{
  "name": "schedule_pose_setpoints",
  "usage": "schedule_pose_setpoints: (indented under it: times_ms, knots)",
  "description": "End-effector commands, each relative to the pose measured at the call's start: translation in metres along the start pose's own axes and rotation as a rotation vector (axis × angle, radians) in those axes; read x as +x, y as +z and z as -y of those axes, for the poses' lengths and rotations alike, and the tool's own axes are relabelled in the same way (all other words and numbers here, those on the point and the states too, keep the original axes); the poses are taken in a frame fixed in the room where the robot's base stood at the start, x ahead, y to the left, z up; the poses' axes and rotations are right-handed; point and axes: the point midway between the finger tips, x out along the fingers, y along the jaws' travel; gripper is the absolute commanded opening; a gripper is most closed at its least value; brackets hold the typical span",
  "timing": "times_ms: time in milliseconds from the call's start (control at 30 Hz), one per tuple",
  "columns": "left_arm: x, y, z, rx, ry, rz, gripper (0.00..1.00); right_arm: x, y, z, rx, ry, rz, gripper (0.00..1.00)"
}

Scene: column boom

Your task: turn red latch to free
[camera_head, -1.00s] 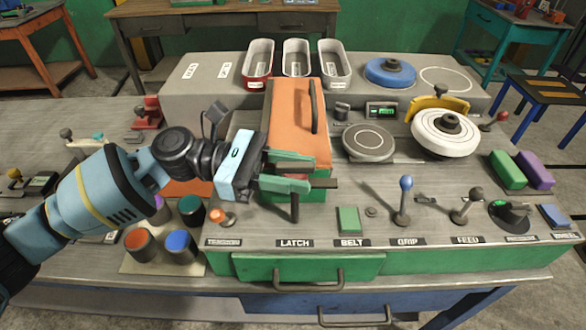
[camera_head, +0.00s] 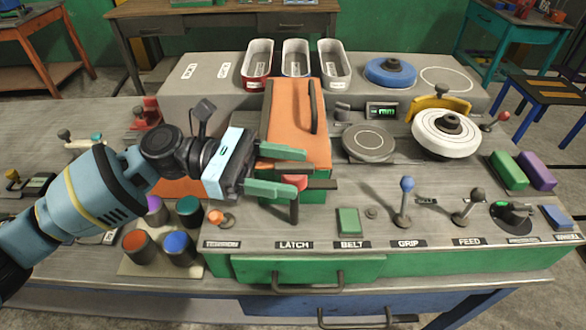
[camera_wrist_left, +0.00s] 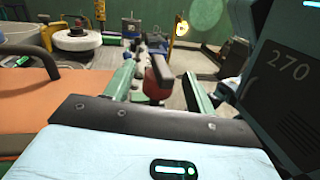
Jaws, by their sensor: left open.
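The red latch (camera_head: 293,182) shows as a small red piece on the front of the green box with the orange lid (camera_head: 290,115), above the LATCH label (camera_head: 294,245). Dark bars show beside and below it. My left gripper (camera_head: 302,172) is open, with one green finger above and one below the red piece in the head view. In the left wrist view the red latch (camera_wrist_left: 158,80) stands between the two spread fingers, with a dark piece over its top. Whether a finger touches it I cannot tell. My right gripper is not in view.
Coloured knobs (camera_head: 177,245) stand left of the box, under my left arm. The green belt button (camera_head: 348,220) and the blue-topped grip lever (camera_head: 405,195) are to the right. A black handle (camera_head: 313,105) rises from the orange lid.

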Motion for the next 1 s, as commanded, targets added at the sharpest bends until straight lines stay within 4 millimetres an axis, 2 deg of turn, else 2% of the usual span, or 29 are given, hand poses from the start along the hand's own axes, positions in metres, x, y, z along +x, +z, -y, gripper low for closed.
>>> schedule_pose_setpoints:
  times_ms: [33, 200, 400, 1000]
  knots:
    - [-0.009, -0.005, 0.000, -0.006, 0.003, -0.001, 0.55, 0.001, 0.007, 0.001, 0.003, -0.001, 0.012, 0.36]
    - [-0.036, -0.005, 0.000, -0.006, 0.002, 0.000, 0.55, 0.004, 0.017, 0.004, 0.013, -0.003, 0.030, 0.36]
    - [-0.057, -0.003, 0.000, -0.004, 0.001, 0.000, 0.55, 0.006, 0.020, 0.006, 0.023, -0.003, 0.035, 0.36]
    - [-0.061, -0.001, 0.000, -0.001, 0.000, 0.000, 0.55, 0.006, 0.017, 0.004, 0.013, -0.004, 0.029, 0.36]
